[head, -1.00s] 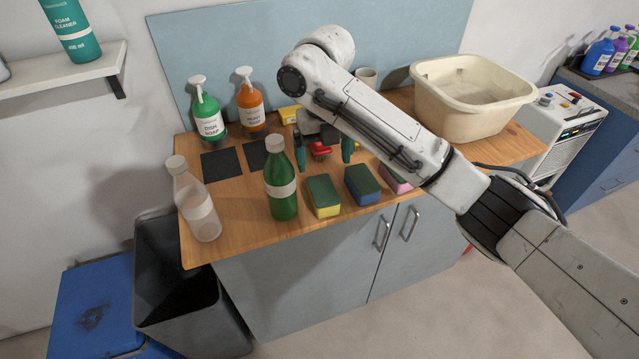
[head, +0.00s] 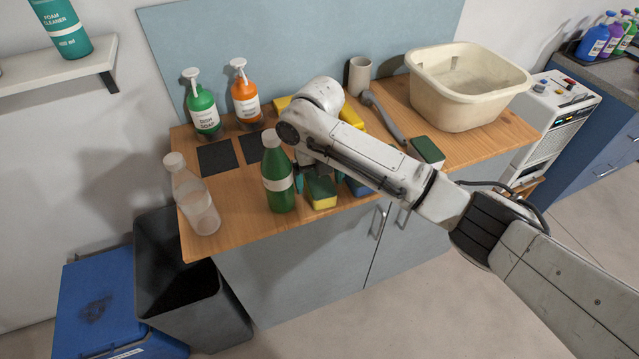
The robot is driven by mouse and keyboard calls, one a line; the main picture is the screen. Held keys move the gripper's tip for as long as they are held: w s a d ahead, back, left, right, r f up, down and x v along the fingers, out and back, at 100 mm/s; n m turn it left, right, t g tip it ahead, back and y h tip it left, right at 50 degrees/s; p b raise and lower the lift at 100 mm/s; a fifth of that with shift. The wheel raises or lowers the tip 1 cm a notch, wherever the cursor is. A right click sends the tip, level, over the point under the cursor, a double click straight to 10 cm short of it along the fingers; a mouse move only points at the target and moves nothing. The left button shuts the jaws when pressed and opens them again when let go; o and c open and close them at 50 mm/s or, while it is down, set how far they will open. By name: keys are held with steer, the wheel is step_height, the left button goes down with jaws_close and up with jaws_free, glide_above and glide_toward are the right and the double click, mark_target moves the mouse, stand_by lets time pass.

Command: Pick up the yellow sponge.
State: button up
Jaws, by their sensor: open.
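The yellow sponge (head: 323,203), with a dark green top, lies near the front edge of the wooden counter, just right of the green bottle. My gripper (head: 320,180) is open and pointed down over it. One teal fingertip shows at the sponge's left, close to the bottle. My arm and wrist hide the sponge's back and part of the other finger. I cannot tell whether the fingers touch the sponge.
The green bottle (head: 278,180) stands very close on the left, with a clear bottle (head: 195,200) further left. A blue sponge (head: 358,188) lies close on the right, partly hidden. Soap dispensers (head: 203,112) and a cream basin (head: 470,98) stand further back.

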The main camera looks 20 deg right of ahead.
steer(key=shift+f, duration=0.55)
steer(key=c, duration=1)
steer(key=shift+r, duration=0.1)
